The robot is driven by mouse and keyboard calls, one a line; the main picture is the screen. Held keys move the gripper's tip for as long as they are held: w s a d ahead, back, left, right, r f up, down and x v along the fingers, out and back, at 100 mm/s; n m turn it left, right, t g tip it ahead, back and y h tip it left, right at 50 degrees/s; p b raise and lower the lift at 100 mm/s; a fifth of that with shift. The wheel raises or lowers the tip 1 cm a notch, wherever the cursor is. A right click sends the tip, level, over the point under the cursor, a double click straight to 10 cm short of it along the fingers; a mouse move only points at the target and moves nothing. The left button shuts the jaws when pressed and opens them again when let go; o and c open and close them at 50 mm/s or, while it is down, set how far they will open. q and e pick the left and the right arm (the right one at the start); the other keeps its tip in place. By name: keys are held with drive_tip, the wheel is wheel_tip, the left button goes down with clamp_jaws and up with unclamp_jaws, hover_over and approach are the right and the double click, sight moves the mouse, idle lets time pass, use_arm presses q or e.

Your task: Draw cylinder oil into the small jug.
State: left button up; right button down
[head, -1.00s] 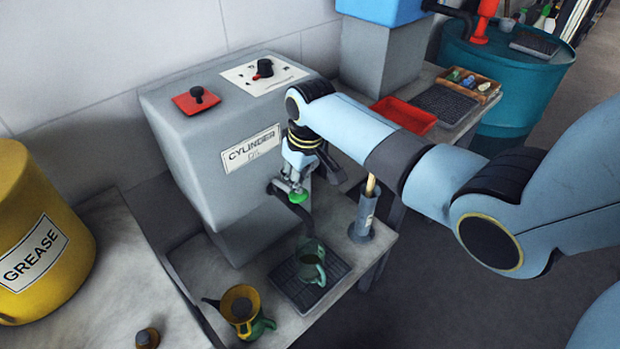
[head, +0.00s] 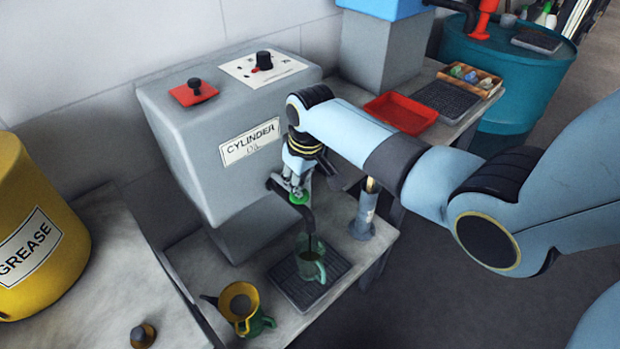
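The grey tank labelled CYLINDER OIL (head: 185,150) has a dark, curved spout (head: 302,211) on its front with a green tap knob (head: 299,198). My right gripper (head: 298,192) is at this knob, its fingers closed in around it; the fingertips partly hide it. The small green jug (head: 312,268) stands upright on a dark drip grid, under the spout. A thin dark line runs from the spout's end into the jug's mouth. The oil level inside is too small to tell. My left gripper is not in view.
A green can with a yellow funnel (head: 238,300) stands left of the drip grid (head: 287,280). A grey cylindrical holder (head: 362,225) stands right of it, near the shelf edge. A yellow GREASE drum (head: 35,215) is at left, a red tray (head: 400,112) behind my arm.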

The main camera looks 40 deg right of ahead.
drive_tip(key=shift+b+x, duration=0.55)
drive_tip(key=shift+x, duration=0.4)
drive_tip(key=shift+s, duration=0.15)
drive_tip(key=shift+r, duration=0.1)
idle(3.8)
drive_tip(key=p+v, duration=0.2)
drive_tip(key=p, duration=0.1)
drive_tip(key=w+p+v, duration=0.1)
drive_tip(key=p+v, duration=0.2)
drive_tip(key=shift+r, duration=0.35)
idle(0.6)
drive_tip(key=w+p+v, duration=0.1)
drive_tip(key=p+v, duration=0.5)
drive_tip(key=shift+p, duration=0.35)
drive_tip(key=shift+a, duration=0.1)
